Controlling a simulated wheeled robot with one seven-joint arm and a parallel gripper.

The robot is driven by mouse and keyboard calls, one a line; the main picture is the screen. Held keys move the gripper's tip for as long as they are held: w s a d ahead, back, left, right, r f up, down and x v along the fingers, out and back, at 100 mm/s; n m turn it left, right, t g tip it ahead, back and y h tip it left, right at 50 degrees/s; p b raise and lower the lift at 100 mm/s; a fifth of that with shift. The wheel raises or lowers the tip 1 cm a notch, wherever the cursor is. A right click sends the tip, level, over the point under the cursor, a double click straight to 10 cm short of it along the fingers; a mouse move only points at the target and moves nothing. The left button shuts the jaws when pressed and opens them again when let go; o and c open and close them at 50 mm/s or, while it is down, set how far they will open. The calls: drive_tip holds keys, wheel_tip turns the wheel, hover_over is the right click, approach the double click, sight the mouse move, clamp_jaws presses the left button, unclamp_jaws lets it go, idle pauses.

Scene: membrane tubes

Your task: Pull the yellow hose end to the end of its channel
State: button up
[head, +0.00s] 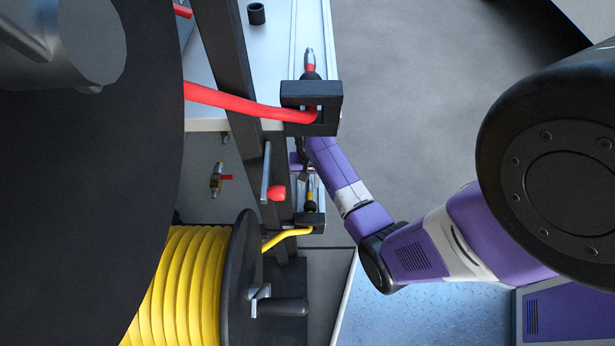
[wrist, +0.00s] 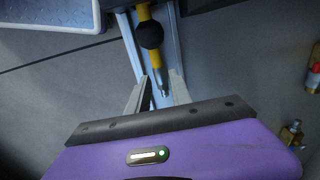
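The yellow hose end (wrist: 157,67) shows in the wrist view with a yellow band, a black ball (wrist: 150,35) above it and a metal tip (wrist: 164,91). It lies along a pale metal channel (wrist: 130,35). My gripper (wrist: 160,75) is open, with one finger on each side of the tip; I cannot tell whether either touches it. In the head view the hose end (head: 310,194) stands above a black guide bracket (head: 313,220), and the yellow hose (head: 287,237) runs from there to its reel. My gripper there (head: 303,178) is small and partly hidden.
A red hose (head: 240,103) passes through a black bracket (head: 318,92) above my wrist. A red-knobbed lever (head: 277,192) and dark post (head: 245,90) stand left of my gripper. The yellow reel (head: 190,280) is lower left. Open floor (head: 420,110) lies to the right.

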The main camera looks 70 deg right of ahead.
sight(310, 188)
drive_tip(key=shift+f+b, duration=0.45)
drive_tip(key=shift+f, duration=1.55)
clamp_jaws()
